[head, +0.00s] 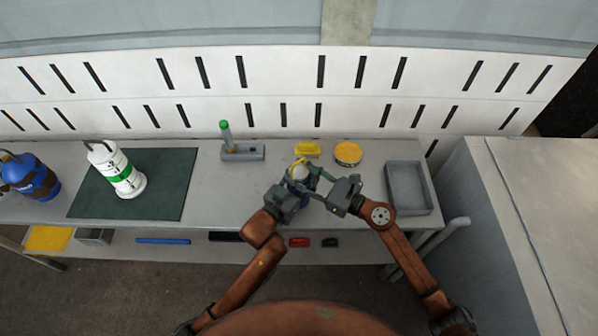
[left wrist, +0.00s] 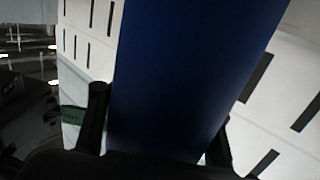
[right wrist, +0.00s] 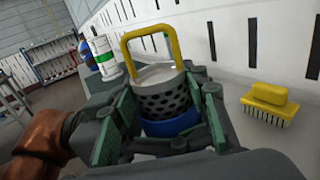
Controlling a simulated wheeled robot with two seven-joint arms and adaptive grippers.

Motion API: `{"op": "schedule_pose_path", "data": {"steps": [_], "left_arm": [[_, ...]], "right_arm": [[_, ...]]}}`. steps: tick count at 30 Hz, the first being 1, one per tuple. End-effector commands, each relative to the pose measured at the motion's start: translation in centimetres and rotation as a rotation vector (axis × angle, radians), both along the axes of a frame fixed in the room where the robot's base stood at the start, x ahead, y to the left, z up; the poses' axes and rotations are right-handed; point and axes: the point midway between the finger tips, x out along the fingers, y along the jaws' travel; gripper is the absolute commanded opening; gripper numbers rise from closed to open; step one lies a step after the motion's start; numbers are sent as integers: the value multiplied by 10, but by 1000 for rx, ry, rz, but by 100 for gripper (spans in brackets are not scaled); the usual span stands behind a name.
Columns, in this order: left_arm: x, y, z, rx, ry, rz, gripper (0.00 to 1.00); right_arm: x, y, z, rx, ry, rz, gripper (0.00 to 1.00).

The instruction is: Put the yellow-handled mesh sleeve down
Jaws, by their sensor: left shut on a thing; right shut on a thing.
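The mesh sleeve (right wrist: 163,102) is a grey perforated cup with an upright yellow handle, seen in the right wrist view. My right gripper (right wrist: 168,112) has its fingers on either side of it and is shut on it. The sleeve also shows in the head view (head: 299,171), over the front of the table. A blue cylinder (right wrist: 170,126) shows directly under the sleeve; I cannot tell how far it reaches inside. My left gripper (head: 291,197) is shut on the blue cylinder, which fills the middle of the left wrist view (left wrist: 190,70).
Behind the grippers are a yellow brush (head: 307,148) and a round yellow-topped item (head: 348,152). A grey tray (head: 428,190) is at the right. A grey block with a green-capped tube (head: 225,135) stands left. The dark mat (head: 165,190) holds a white cylinder (head: 122,172).

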Motion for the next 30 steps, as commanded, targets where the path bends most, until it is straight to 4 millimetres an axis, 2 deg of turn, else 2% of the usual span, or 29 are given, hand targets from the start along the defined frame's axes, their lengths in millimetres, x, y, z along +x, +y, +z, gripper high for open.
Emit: {"op": "schedule_pose_path", "data": {"steps": [6,7,13,22,26,30], "left_arm": [[0,0,0,1,1,0,1],[0,0,0,1,1,0,1],[0,0,0,1,1,0,1],[0,0,0,0,0,0,1],[0,0,0,0,0,0,1],[0,0,0,1,1,0,1]], "right_arm": [[0,0,-2,2,-2,0,7],[0,0,-3,1,-1,1,43],[0,0,-3,0,0,0,57],[0,0,-2,-1,-1,1,59],[0,0,8,-1,-3,1,59],[-13,-20,7,-3,3,-1,59]]}}
